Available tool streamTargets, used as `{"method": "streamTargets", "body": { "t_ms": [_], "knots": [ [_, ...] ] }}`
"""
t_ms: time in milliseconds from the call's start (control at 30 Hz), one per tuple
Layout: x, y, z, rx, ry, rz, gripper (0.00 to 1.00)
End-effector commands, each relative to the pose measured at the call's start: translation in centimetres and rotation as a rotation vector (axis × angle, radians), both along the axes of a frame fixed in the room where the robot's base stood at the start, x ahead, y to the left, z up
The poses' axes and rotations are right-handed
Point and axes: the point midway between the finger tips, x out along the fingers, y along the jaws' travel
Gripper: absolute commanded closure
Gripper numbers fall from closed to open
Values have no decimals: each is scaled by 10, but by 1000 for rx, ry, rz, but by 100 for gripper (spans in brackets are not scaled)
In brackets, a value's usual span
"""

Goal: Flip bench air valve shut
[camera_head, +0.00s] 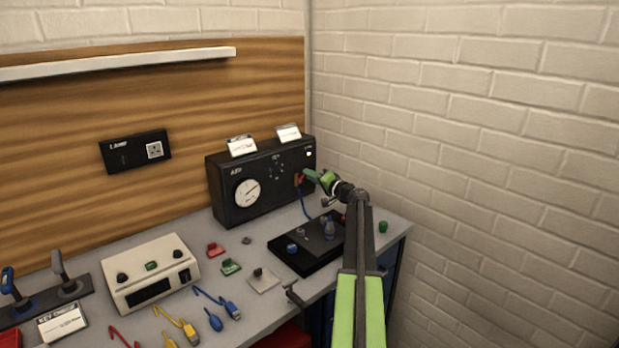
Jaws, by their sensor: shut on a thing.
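A black air box (228,199) with a round white gauge (247,193) stands at the back of the bench. A small red valve lever (298,181) is on its front at the right. My gripper (307,175), with green fingers, reaches in from the right and is shut on this lever. The fingers hide part of the lever, and its exact angle is too small to tell. A blue hose (304,206) hangs below the lever.
A black tray (290,261) with small parts lies below my arm. A beige instrument (150,273) stands left on the grey bench (225,299). Several cables and clips lie at the front. A brick wall (480,150) is close on the right.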

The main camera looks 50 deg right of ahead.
Motion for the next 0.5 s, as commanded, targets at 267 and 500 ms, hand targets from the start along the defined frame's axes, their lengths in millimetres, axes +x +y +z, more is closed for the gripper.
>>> {"method": "streamTargets", "body": {
  "t_ms": [267,500],
  "knots": [
    [-1,-5,-12,240,-16,0,100],
    [-1,-6,-18,405,-28,0,100]
  ]
}}
